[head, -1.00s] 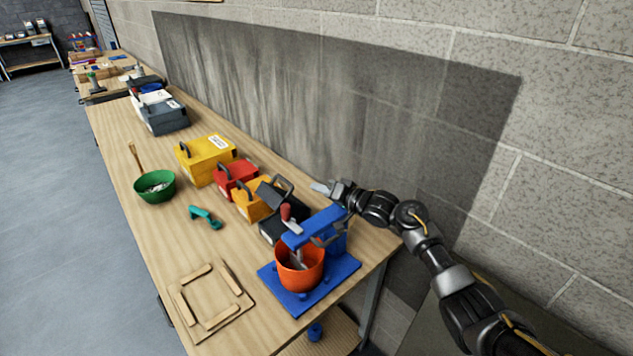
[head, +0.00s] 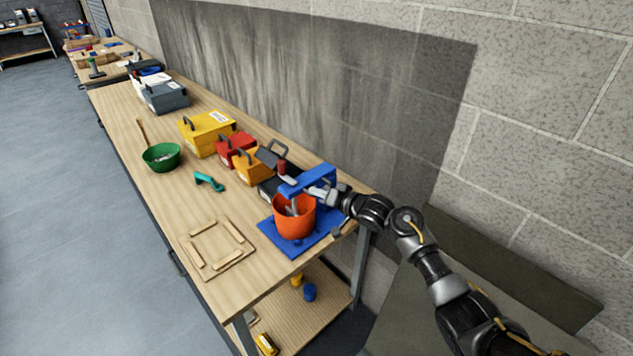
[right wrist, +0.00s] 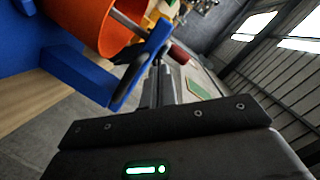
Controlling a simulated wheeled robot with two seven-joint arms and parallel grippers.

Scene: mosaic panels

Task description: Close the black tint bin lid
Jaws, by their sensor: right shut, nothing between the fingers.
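The black tint bin (head: 267,190) stands on the bench behind the blue mixer stand (head: 318,178), which partly hides it. Its dark lid (head: 266,157) is raised and tilted, with a grey handle on it. My right gripper (head: 318,193) is shut and empty, close to the mixer stand's upright and to the right of the lid, apart from the lid. In the right wrist view its fingers (right wrist: 160,85) point past the stand's blue arm and the orange bucket (right wrist: 98,25); I cannot tell whether they touch the stand. My left gripper is out of view.
The orange bucket (head: 294,218) sits in the stand, before the black bin. Orange (head: 253,168), red (head: 235,150) and yellow (head: 207,138) bins follow to the left, lids down. A green bowl (head: 161,156), teal tool (head: 208,181) and wooden frame (head: 216,250) lie in front. The wall is behind.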

